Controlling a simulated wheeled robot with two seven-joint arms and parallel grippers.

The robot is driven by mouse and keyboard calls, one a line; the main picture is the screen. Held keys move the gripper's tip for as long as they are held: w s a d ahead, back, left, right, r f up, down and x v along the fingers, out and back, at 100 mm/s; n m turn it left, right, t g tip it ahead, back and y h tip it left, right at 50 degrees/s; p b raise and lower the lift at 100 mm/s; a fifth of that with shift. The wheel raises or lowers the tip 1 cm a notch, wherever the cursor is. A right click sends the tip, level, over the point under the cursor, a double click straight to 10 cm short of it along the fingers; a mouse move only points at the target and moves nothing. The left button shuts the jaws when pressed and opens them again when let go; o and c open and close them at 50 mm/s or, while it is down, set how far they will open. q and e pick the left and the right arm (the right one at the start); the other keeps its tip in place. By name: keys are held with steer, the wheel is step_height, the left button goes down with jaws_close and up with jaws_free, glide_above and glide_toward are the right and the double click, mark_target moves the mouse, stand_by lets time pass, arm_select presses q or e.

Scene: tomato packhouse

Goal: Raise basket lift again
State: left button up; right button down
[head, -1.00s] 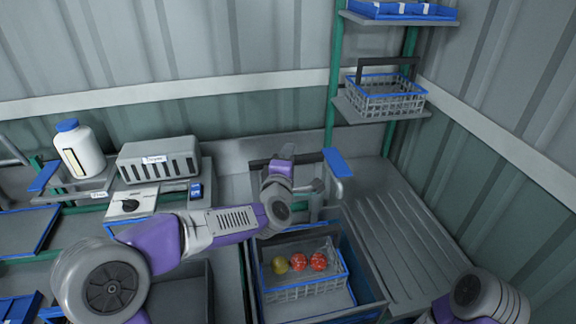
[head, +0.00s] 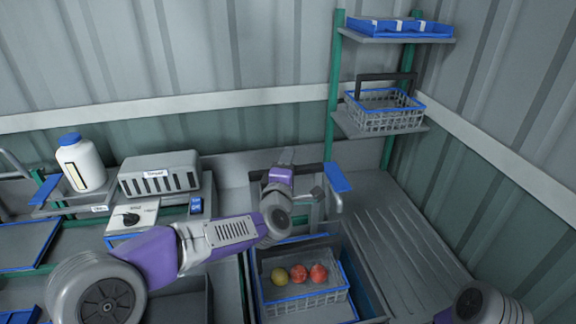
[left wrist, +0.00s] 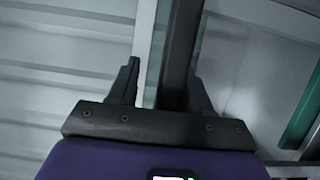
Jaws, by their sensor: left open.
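A wire basket (head: 305,303) with a blue rim sits in a dark-walled basin (head: 374,300) in the head view. One yellow tomato (head: 279,277) and two red tomatoes (head: 309,272) lie in it. A dark bar (head: 310,169) crosses behind the basin; my arm hides how it joins the basket. My left gripper (head: 287,157) is at this bar, its fingers partly hidden. In the left wrist view a dark bar (left wrist: 180,50) runs between the open fingers of my left gripper (left wrist: 160,85). My right gripper is out of view.
A ribbed draining board (head: 395,235) lies clear at right. A white bottle (head: 80,165) and a grey box (head: 160,175) stand at left.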

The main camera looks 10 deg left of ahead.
arm_select(q)
steer(key=shift+f, duration=0.1)
steer(key=s, duration=0.7)
steer(key=shift+s, duration=0.3)
